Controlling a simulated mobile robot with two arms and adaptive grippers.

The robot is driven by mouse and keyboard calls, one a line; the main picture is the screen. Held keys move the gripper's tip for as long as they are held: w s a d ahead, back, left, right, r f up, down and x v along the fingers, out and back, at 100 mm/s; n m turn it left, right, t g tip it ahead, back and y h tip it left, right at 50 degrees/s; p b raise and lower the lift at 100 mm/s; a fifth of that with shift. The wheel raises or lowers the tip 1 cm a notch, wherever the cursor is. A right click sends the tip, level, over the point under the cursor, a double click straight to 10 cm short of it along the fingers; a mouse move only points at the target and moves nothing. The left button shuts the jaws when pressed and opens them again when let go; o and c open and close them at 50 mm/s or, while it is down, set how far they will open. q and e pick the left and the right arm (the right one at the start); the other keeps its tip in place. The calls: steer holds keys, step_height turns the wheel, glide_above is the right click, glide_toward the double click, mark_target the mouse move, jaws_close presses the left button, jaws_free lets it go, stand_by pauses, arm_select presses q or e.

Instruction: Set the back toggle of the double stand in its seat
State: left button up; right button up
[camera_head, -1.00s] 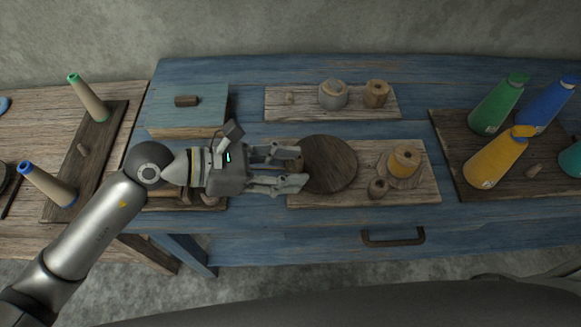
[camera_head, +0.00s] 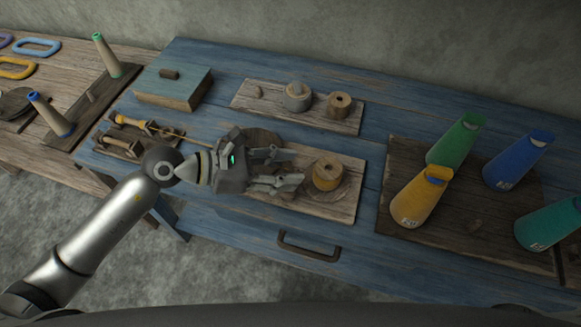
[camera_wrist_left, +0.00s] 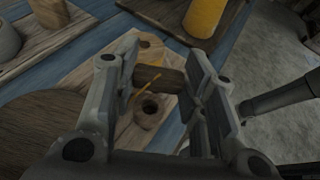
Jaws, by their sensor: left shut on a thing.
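My left gripper (camera_head: 282,168) is shut on a small brown wooden toggle, which shows crosswise between the fingers in the left wrist view (camera_wrist_left: 158,79). A yellow thread (camera_head: 185,137) runs from the back spindle of a dark stand with two spindles (camera_head: 112,147), likely the double stand, towards the gripper. A short yellow strand (camera_wrist_left: 142,96) hangs by the toggle. A round wooden seat with a dark hole (camera_wrist_left: 152,110) stands on the front board, apart from the toggle and just below it in the wrist view. In the head view the fingers hide it.
A yellow-wound spool (camera_head: 327,173) stands close to the fingertips on the front board (camera_head: 338,207). A dark disc (camera_head: 262,138) is partly behind the gripper. The back board (camera_head: 318,122) holds small spools; coloured cones (camera_head: 420,197) stand right. A box (camera_head: 172,87) is at left.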

arm_select(q)
steer(key=shift+f, duration=0.15)
steer(key=shift+a+f+b, duration=0.15)
steer(key=shift+f+b, duration=1.05)
steer(key=shift+f, duration=0.3)
steer(key=shift+f+b, duration=0.65)
steer(key=shift+f, duration=0.25)
steer(key=o, duration=0.8)
arm_select(e)
steer(key=f, duration=0.4)
steer(key=shift+w+a, duration=0.1)
steer(key=shift+a, duration=0.3)
steer(key=shift+a, duration=0.15)
arm_select(q)
steer(key=v, duration=1.2)
steer(key=shift+r, duration=0.1)
